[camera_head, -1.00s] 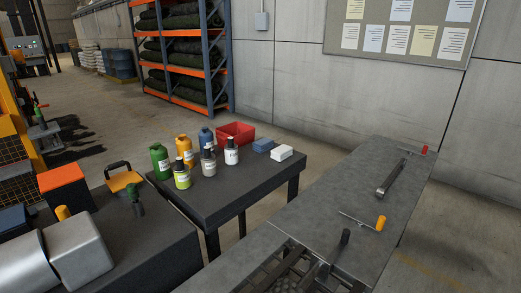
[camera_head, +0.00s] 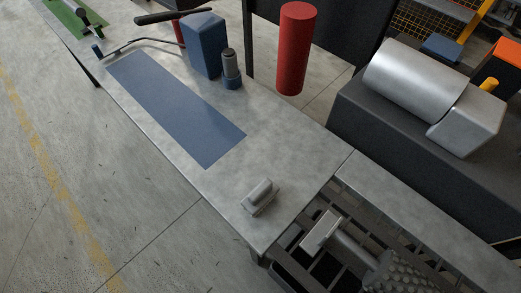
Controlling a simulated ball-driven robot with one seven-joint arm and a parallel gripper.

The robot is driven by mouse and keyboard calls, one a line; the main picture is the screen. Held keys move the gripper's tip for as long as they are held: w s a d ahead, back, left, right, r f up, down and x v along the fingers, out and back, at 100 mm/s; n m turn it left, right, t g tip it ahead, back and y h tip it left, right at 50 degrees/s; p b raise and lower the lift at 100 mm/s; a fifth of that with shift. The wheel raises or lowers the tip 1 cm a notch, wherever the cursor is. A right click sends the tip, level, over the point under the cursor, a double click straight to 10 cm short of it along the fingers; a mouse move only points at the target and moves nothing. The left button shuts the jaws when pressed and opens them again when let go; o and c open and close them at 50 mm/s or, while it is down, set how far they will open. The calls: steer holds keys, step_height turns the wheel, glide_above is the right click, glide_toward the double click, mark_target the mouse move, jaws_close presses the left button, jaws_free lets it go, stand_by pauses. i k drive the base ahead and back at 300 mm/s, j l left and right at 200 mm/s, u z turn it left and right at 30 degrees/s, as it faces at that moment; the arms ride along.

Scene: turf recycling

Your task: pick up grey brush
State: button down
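A small grey block with a raised rounded grip (camera_head: 259,195), which looks like the grey brush, lies on the near right end of the metal table (camera_head: 215,185). Its bristles cannot be made out. It stands apart from other items, with bare metal around it. My gripper is not in view.
A blue mat (camera_head: 178,108) lies on the table. Behind it are a blue box (camera_head: 204,45), a dark-capped container (camera_head: 231,70) and a red cylinder (camera_head: 297,48). A slotted crate (camera_head: 295,275) with a studded tool (camera_head: 398,272) adjoins at lower right. Floor at left is clear.

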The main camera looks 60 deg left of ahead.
mark_target(255, 203)
steer(key=u, duration=1.15)
